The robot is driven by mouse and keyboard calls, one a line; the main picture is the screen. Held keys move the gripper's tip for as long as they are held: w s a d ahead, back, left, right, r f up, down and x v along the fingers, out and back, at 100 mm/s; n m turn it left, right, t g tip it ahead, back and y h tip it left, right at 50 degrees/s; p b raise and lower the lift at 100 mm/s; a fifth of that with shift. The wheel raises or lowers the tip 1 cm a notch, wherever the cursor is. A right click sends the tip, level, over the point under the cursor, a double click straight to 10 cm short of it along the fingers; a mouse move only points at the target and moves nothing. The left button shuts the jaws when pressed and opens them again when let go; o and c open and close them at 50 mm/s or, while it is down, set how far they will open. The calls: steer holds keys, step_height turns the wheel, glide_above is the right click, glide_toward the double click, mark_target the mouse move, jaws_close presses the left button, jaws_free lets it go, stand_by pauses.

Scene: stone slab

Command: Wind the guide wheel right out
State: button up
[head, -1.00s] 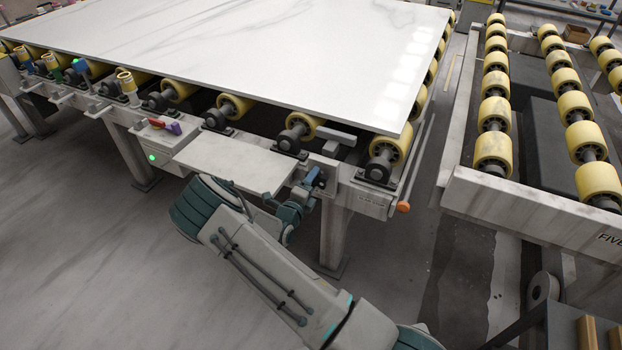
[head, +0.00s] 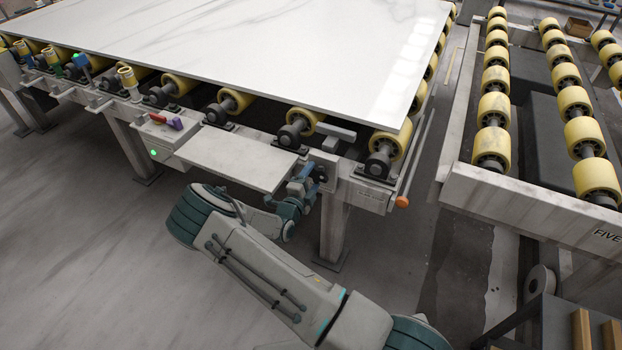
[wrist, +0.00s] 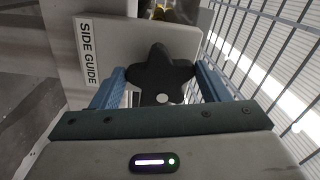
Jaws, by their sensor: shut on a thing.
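The guide wheel is a black star-shaped knob (wrist: 163,70) with a pale dot, in the middle of the wrist view. It stands in front of a light grey plate labelled SIDE GUIDE (wrist: 88,53). My gripper (wrist: 160,84) is shut on the knob, with a blue finger on either side of it. In the head view my gripper (head: 306,177) is at the front face of the roller table, near its right end. The knob is mostly hidden there by my fingers.
A large white slab (head: 270,50) lies over yellow rollers on the table. A pale flat shelf (head: 238,160) juts out left of my gripper. An orange-tipped rod (head: 402,201) is at the table's right corner. A second roller frame (head: 530,210) stands to the right.

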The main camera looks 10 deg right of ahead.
steer(key=shift+a+f, duration=0.1)
steer(key=shift+a, duration=0.05)
steer(key=o, duration=1)
steer(key=shift+c, duration=0.2)
steer(key=shift+s, duration=0.1)
steer(key=v, duration=1.3)
steer(key=shift+s+a+b, duration=0.2)
steer(key=shift+s+b, duration=0.05)
steer(key=shift+b, duration=0.15)
